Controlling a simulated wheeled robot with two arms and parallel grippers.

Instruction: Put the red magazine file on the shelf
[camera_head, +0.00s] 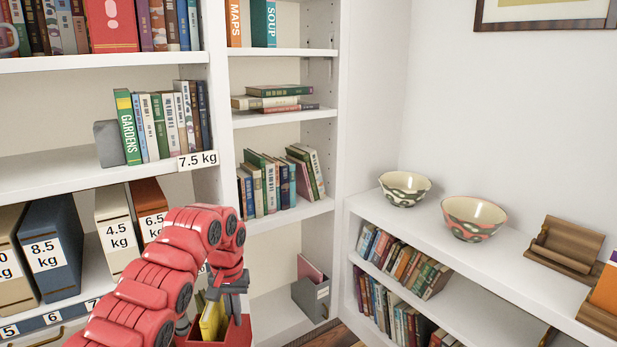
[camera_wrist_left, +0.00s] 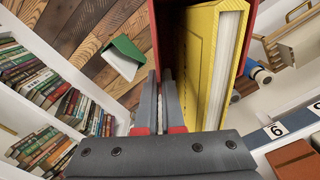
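The red magazine file (camera_head: 239,333) is at the bottom of the head view, below my left gripper (camera_head: 230,284). A yellow book (camera_head: 211,320) stands in it. In the left wrist view the file's red wall (camera_wrist_left: 253,10) and the yellow book (camera_wrist_left: 212,60) fill the upper middle. The fingers of my left gripper (camera_wrist_left: 166,92) are close together at the file and appear shut on its thin near wall; the exact contact is partly hidden. The white shelf (camera_head: 70,172) at left holds several books and a 7.5 kg label (camera_head: 197,160). My right gripper is not in view.
Files marked 8.5 kg (camera_head: 48,252), 4.5 kg (camera_head: 117,233) and 6.5 kg (camera_head: 150,208) stand on the lower left shelf. A grey bookend (camera_head: 109,144) has bare shelf to its left. A grey file (camera_head: 311,297) stands low in the corner. Two bowls (camera_head: 404,188) (camera_head: 473,217) top the right unit.

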